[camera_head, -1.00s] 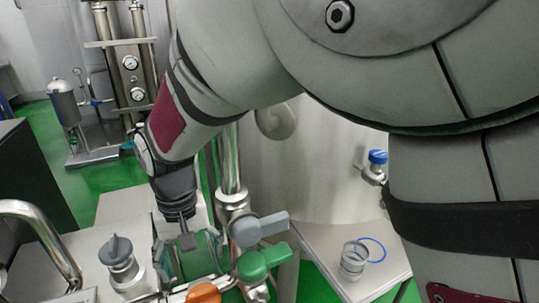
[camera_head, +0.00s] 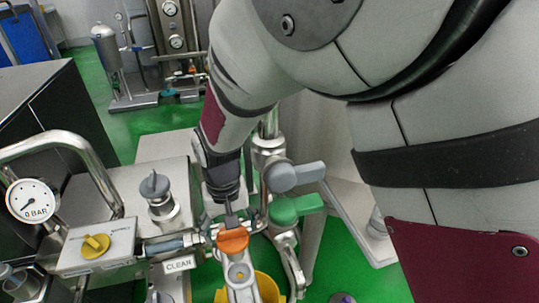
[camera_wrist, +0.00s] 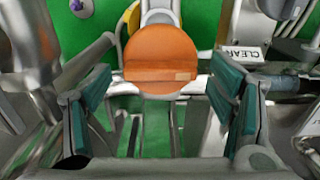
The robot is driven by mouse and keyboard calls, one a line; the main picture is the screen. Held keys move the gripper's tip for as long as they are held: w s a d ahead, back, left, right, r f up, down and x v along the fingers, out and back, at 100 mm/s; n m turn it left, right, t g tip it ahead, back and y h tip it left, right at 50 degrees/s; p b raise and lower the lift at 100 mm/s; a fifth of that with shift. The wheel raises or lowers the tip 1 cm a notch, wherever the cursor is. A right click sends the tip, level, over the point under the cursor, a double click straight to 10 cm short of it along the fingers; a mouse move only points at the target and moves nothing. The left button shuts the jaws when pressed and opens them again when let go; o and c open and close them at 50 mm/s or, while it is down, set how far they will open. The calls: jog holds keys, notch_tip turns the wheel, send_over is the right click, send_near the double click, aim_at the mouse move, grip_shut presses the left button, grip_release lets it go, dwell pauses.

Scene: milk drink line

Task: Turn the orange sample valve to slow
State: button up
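The orange sample valve (camera_head: 233,240) shows in the head view as a rounded orange handle on a metal pipe fitting. My gripper (camera_head: 229,208) hangs just behind and above it, pointing down. In the wrist view the orange handle (camera_wrist: 163,55) is a flat disc with a small lighter rectangle, lying ahead of and between my teal-padded fingers. My gripper (camera_wrist: 160,88) is open there, one finger on each side, with nothing held. I cannot tell whether a finger touches the handle. No slow marking is readable.
A green handle (camera_head: 296,208) and a grey handle (camera_head: 294,176) stand close to the right. A yellow bucket (camera_head: 268,288) is below.

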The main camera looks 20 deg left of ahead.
jog(key=c, duration=1)
jog(key=shift+n, duration=2.8)
jog(key=o, duration=1.1)
jog(key=shift+r, duration=0.1)
